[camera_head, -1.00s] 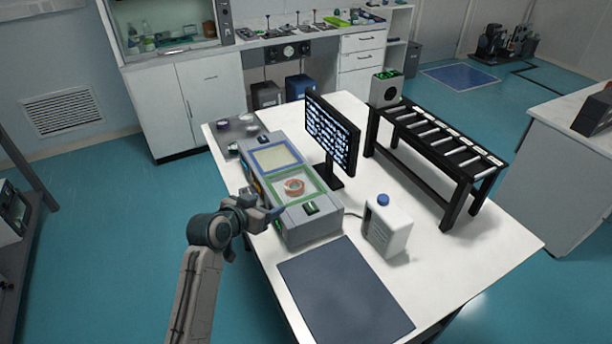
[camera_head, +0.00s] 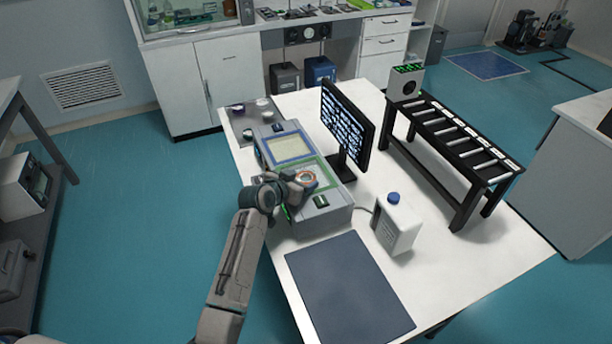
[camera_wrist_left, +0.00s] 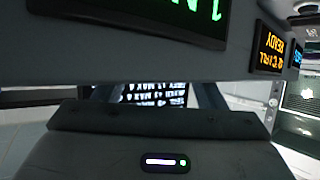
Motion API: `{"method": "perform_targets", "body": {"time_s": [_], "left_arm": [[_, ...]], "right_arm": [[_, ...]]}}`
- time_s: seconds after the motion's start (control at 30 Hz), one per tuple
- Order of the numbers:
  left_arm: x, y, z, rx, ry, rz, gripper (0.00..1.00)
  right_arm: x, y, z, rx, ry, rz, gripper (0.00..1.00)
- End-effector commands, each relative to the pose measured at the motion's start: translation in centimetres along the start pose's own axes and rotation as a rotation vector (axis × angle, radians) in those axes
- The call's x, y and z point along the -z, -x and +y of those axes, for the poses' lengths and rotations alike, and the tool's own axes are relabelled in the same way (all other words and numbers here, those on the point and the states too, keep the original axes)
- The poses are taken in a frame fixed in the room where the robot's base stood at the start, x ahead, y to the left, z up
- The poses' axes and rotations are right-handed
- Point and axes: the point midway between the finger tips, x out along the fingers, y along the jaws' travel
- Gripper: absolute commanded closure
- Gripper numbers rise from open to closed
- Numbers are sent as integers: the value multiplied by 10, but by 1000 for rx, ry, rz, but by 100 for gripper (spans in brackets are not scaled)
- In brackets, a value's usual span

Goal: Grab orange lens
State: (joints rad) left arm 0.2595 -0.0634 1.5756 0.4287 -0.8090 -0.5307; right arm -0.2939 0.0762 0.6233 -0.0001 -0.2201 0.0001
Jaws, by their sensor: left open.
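The orange lens (camera_head: 309,177), a small ring-shaped piece, sits in the green-framed bay (camera_head: 330,171) on top of the grey device (camera_head: 315,214). My left gripper (camera_head: 301,182) is over this bay, at the near left side of the lens, and hides part of it. The gripper is open; whether its fingers touch the lens cannot be told. In the left wrist view, a grey panel with lit displays (camera_wrist_left: 271,57) fills the top, my gripper body fills the bottom, and the lens does not show. My right gripper is not in view.
A monitor (camera_head: 346,122) stands just behind the device. A white bottle with a blue cap (camera_head: 396,226) stands to its right. A dark mat (camera_head: 345,290) lies in front. A black roller rack (camera_head: 455,145) stands at the right. White tabletop is clear at the right front.

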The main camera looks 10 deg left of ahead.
Motion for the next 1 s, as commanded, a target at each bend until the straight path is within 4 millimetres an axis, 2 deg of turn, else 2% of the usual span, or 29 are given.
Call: {"method": "perform_targets", "body": {"time_s": [0.2,0.47,0.7,1.0], "left_arm": [[1,-20,0,-1,0,-1,36],[0,-22,0,0,-1,1,36],[0,-22,0,0,-1,1,74],[2,-22,0,0,-1,1,74]], "right_arm": [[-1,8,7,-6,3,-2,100],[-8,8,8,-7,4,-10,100],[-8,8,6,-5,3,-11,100],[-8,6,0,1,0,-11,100]]}}
